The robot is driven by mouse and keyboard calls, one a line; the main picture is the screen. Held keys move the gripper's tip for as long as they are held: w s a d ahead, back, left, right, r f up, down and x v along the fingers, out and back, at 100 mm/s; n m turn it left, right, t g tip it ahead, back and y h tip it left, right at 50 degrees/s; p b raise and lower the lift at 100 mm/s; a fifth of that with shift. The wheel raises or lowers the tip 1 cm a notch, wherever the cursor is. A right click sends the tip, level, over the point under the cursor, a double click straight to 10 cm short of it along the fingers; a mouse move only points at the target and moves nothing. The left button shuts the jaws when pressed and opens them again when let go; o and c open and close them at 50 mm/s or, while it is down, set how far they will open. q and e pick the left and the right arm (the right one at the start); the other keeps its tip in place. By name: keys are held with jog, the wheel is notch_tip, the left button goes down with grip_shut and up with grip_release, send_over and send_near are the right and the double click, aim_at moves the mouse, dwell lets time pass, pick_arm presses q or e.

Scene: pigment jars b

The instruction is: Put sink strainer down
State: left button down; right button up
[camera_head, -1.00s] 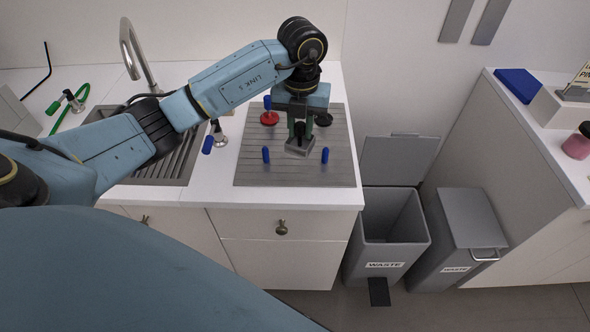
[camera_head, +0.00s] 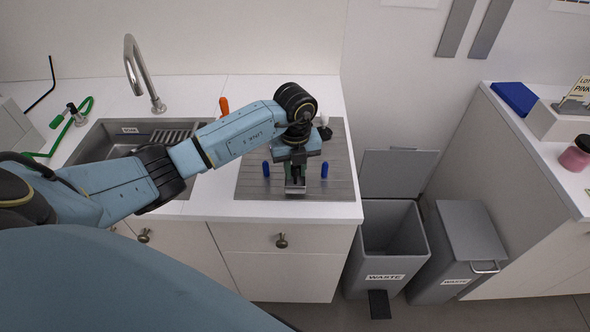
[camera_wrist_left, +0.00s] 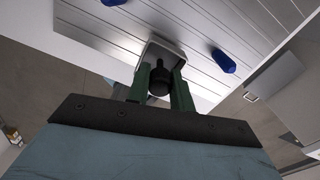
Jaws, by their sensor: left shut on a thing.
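The sink strainer appears to be the grey square piece (camera_head: 295,189) with a black knob (camera_wrist_left: 160,82). My left gripper (camera_head: 295,175) is shut on it, and the wrist view shows the green fingers on either side of the knob. The piece's square grey rim (camera_wrist_left: 150,48) shows beyond the fingertips. It is over the front part of the grey grooved drainboard (camera_head: 253,188), between two blue pegs. I cannot tell whether it touches the board. My right gripper is not in view.
Blue pegs stand left (camera_head: 266,169) and right (camera_head: 324,169) of the gripper. A black item (camera_head: 325,133) is behind it. The sink (camera_head: 95,143) with its tap (camera_head: 140,75) lies left. Open (camera_head: 390,240) and closed (camera_head: 467,235) waste bins stand right of the counter.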

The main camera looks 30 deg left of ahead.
pick_arm(q)
jog(key=shift+f, duration=0.45)
jog(key=shift+f, duration=0.2)
jog(key=c, duration=1.2)
grip_release()
jog(key=shift+c, duration=0.2)
jog(key=shift+r, duration=0.15)
notch_tip(320, 180, up, 12)
jog(key=shift+b, duration=0.45)
